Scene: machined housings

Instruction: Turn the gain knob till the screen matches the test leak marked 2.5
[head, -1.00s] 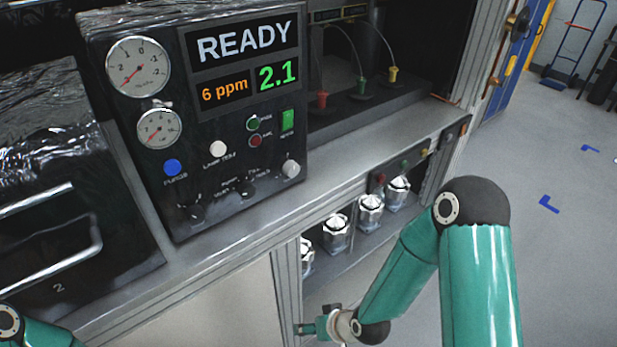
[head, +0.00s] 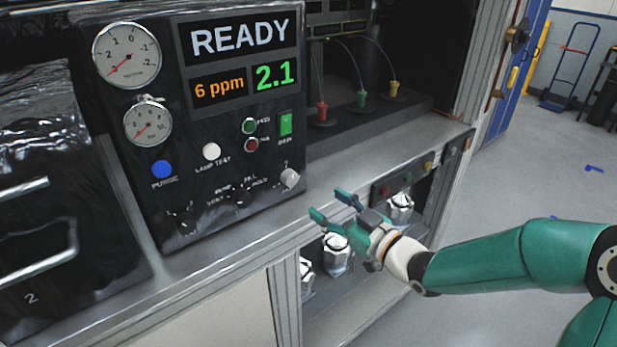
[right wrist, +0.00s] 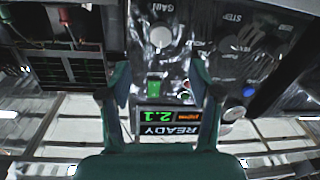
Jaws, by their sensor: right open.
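The gain knob (head: 289,178) is a pale round knob at the lower right of the black panel (head: 225,215). In the right wrist view the knob (right wrist: 160,36) appears beside the inverted label GAIN. The screen (head: 243,40) reads READY, with 6 ppm in orange and 2.1 in green (head: 277,76). My right gripper (head: 330,205) is open and empty, apart from the knob, in front of the panel to its lower right. In the right wrist view its fingers spread either side below the knob. No 2.5 marking is readable. My left gripper is out of view.
Red (head: 321,112), green (head: 361,98) and yellow (head: 394,90) fittings with thin lines stand in the bay right of the panel. Metal housings (head: 336,252) sit on the shelf below. The grey ledge (head: 335,180) runs between. A green switch (head: 286,124) is above the knob.

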